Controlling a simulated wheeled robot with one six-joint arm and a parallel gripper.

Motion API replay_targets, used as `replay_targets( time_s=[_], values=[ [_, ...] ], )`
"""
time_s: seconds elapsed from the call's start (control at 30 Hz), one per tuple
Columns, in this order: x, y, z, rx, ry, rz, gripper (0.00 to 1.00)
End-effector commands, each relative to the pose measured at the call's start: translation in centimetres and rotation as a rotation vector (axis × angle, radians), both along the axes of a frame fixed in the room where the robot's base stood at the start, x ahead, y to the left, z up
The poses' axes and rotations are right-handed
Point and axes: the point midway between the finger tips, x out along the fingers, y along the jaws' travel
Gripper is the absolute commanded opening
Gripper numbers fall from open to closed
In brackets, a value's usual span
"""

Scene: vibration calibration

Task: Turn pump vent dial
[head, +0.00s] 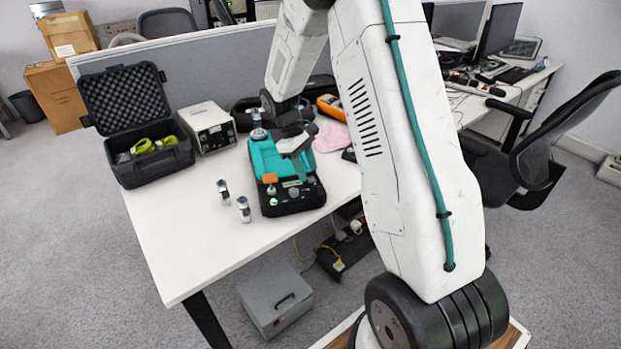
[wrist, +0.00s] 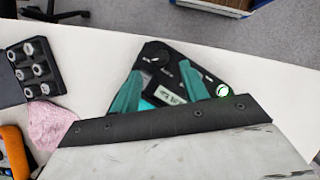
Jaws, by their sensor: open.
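The pump (head: 278,157) is a teal and black box on the white table in the head view. In the wrist view its black front panel (wrist: 180,65) shows a dark round dial (wrist: 155,54), a lit display (wrist: 170,96) and a green-lit button (wrist: 222,90). My gripper (head: 296,150) is over the pump in the head view. In the wrist view my gripper (wrist: 162,68) has two teal fingers, apart, on either side of the display. The dial lies just beyond the fingertips, with nothing held. Contact with the panel cannot be told. A dark bar hides the rest of the pump.
An open black case (head: 150,160) and a white box (head: 208,127) stand further left. A pink cloth (head: 331,138) lies on the right. The table's front left is clear.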

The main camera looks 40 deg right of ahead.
Motion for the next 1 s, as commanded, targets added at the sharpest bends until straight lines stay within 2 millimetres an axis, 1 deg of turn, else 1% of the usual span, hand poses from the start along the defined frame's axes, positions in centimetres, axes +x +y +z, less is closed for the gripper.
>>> replay_targets(
  time_s=[0.03,0.1,0.23,0.77,0.87,0.93,0.97,1.0],
  values=[
    [0.3,0.1,0.8,-0.001,-0.003,0.001,0.44],
    [0.6,0.3,1.5,0.000,-0.001,0.000,0.44],
    [0.9,0.4,2.3,0.000,0.000,0.001,0.44],
    [0.9,0.4,2.5,0.000,0.001,0.001,0.44],
    [0.9,0.5,2.5,-0.008,0.000,-0.022,0.44],
    [-0.1,0.9,2.1,-0.011,0.019,-0.072,0.44],
    [-0.8,1.1,1.7,-0.011,0.032,-0.094,0.44],
    [-2.0,1.6,2.1,-0.014,0.041,-0.129,0.44]
  ],
)
